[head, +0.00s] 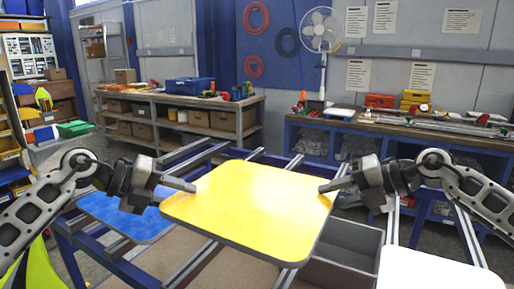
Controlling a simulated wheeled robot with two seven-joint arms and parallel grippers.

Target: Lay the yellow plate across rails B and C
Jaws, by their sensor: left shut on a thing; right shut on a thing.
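The yellow plate (250,205) is a flat square with rounded corners, held roughly level over the middle of the rail frame. My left gripper (188,185) is shut on its left edge. My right gripper (326,186) is shut on its right edge. Metal rails run away from me beneath the plate; parts show in front at a lower-left rail (197,266) and behind at an upper rail (293,162). The plate hides their middles. I see no readable rail letters, and I cannot tell whether the plate touches any rail.
A blue plate (125,215) lies on the frame at left. A white plate (435,272) lies at lower right. A grey open bin (345,245) stands below, between the rails. Workbenches (190,130) and a fan (320,30) stand at the back.

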